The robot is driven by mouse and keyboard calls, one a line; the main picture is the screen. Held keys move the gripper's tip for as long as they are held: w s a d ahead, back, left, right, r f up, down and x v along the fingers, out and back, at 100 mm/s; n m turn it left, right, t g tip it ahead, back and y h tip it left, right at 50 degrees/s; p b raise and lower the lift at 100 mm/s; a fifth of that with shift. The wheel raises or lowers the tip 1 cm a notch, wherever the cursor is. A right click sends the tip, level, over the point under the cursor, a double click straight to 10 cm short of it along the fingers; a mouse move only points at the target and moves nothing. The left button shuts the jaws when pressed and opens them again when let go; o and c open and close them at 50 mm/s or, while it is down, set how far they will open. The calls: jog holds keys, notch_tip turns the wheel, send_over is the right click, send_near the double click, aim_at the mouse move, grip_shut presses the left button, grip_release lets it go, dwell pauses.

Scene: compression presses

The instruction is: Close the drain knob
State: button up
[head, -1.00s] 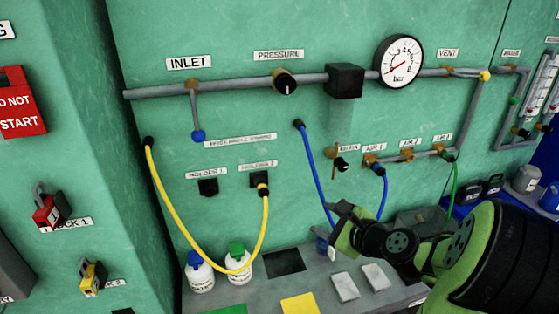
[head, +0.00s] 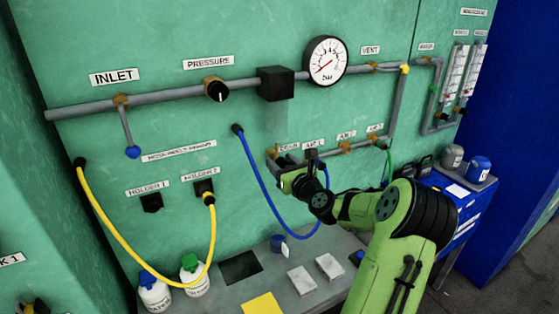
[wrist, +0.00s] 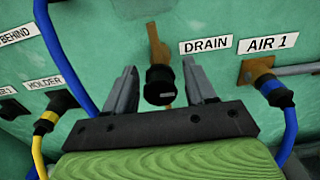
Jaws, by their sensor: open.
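The drain knob (wrist: 160,88) is black, on a brass valve stem below and left of the DRAIN label (wrist: 206,45). A pale mark shows low on its face. In the wrist view it sits between the two fingers of my gripper (wrist: 159,66), with a visible gap on each side. The fingers are open and hold nothing. In the head view my gripper (head: 280,172) is at the panel just below the DRAIN label (head: 288,148), and hides the knob there.
The AIR 1 fitting (wrist: 265,80) with a blue hose is close on the right. A blue hose (head: 262,185) hangs left of my gripper, and a yellow hose (head: 125,256) farther left. Bottles (head: 195,277) and pale blocks (head: 302,280) stand on the ledge below.

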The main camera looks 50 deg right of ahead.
jog(key=shift+w+d, duration=0.2)
jog(key=shift+w, duration=0.45)
grip_shut()
jog(key=shift+n, duration=0.4)
jog(key=n, duration=0.3)
jog(key=shift+f+n+b, duration=0.1)
jog(key=shift+n+b, duration=0.2)
jog(key=n+b, duration=0.2)
jog(key=n, duration=0.2)
jog(key=n+b, duration=0.3)
jog(key=n, duration=0.2)
jog(key=shift+f, duration=0.1)
jog(key=shift+n+b, duration=1.75)
jog(key=shift+n, duration=0.55)
